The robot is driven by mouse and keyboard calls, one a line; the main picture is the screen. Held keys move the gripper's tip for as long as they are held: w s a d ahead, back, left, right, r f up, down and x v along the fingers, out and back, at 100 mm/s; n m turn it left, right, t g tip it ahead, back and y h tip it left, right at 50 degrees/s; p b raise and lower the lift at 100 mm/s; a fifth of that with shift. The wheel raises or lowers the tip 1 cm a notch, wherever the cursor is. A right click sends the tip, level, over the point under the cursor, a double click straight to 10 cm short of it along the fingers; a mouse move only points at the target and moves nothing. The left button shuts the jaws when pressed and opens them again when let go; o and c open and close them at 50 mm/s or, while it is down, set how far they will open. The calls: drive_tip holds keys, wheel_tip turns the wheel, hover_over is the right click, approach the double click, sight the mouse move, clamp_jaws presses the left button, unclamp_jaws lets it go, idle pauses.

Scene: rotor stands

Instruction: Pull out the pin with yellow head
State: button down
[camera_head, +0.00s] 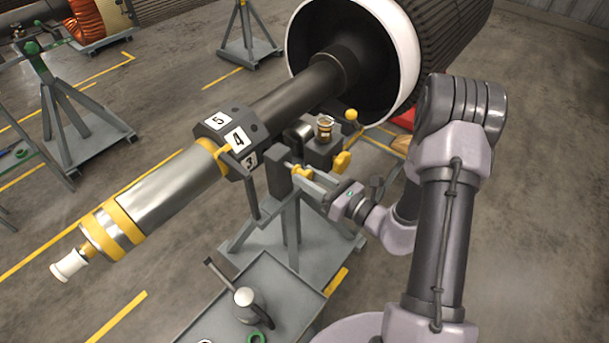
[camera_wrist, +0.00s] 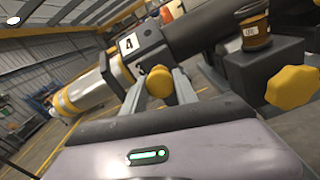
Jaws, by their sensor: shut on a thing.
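The pin's yellow head (camera_head: 303,172) sits at the side of a dark grey block on the stand, below the numbered collar (camera_head: 232,138). It also shows in the wrist view (camera_wrist: 160,82), between the two grey fingers. My gripper (camera_head: 309,178) reaches it from the lower right and is shut on the yellow head. The pin's shaft is mostly hidden; I cannot tell how far it sits in the block. The long rotor shaft (camera_head: 172,190) runs above, through the numbered collar.
A larger yellow knob (camera_head: 342,162) is close on the right, and it shows in the wrist view (camera_wrist: 292,88). An amber jar (camera_head: 325,127) stands on the block above. Another yellow knob (camera_head: 351,115) is behind.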

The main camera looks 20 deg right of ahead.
drive_tip(key=shift+s+f, duration=0.1)
drive_tip(key=c, duration=0.9)
unclamp_jaws()
drive_tip(key=shift+c, duration=0.2)
drive_tip(key=shift+d, duration=0.1)
drive_tip(key=p+v, duration=0.2)
drive_tip(key=v, duration=1.5)
drive_tip(key=shift+s, duration=0.15)
